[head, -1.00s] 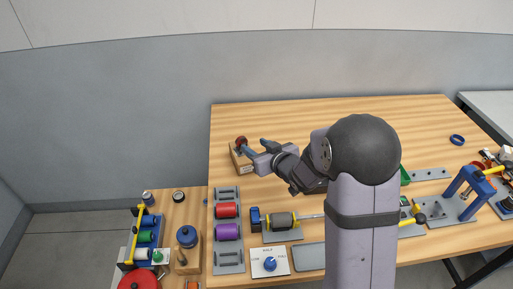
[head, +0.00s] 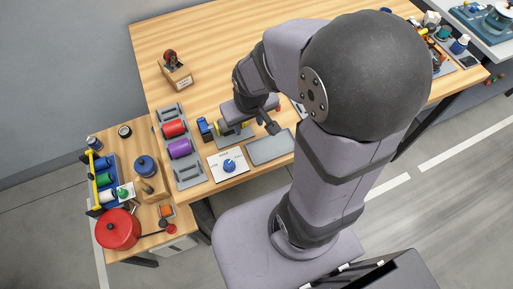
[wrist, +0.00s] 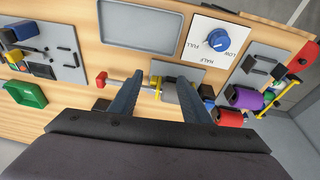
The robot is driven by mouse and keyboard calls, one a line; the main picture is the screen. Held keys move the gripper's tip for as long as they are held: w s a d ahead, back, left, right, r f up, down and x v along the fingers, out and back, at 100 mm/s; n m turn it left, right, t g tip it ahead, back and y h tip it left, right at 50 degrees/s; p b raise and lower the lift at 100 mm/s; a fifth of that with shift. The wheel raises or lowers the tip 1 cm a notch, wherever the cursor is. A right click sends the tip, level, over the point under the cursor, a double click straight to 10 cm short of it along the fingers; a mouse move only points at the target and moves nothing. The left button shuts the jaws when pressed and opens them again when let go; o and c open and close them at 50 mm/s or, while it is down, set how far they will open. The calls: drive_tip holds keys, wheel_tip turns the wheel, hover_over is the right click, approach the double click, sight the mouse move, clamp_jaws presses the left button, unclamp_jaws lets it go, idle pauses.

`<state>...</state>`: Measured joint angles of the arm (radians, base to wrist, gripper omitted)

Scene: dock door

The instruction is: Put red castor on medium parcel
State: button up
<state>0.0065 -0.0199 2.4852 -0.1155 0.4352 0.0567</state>
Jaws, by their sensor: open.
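The red castor (head: 170,57) sits on top of a small brown cardboard parcel (head: 179,78) at the back left of the wooden table in the head view. It looks dark red with a dark mount and rests toward the parcel's far side. My gripper (head: 248,126) is well away from it, above the front part of the table. In the wrist view my gripper (wrist: 160,76) has its two fingers apart with nothing held between them. The castor and parcel are not seen in the wrist view. No other parcel shows for comparing size.
A rack with red and purple rolls (head: 180,149) stands left of my gripper. A dial plate (head: 228,165) and a grey tray (head: 270,148) lie near the front edge. A green bin (wrist: 25,95) shows in the wrist view. The table around the parcel is clear.

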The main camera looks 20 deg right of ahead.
drive_tip(key=s+a+g, duration=0.1)
drive_tip(key=s+g, duration=0.1)
drive_tip(key=s, duration=0.6)
drive_tip(key=shift+s+a+r+g+y, duration=0.2)
drive_tip(key=shift+s+g+y, duration=0.1)
drive_tip(key=shift+s+g, duration=0.1)
drive_tip(key=shift+w, duration=0.1)
idle(0.5)
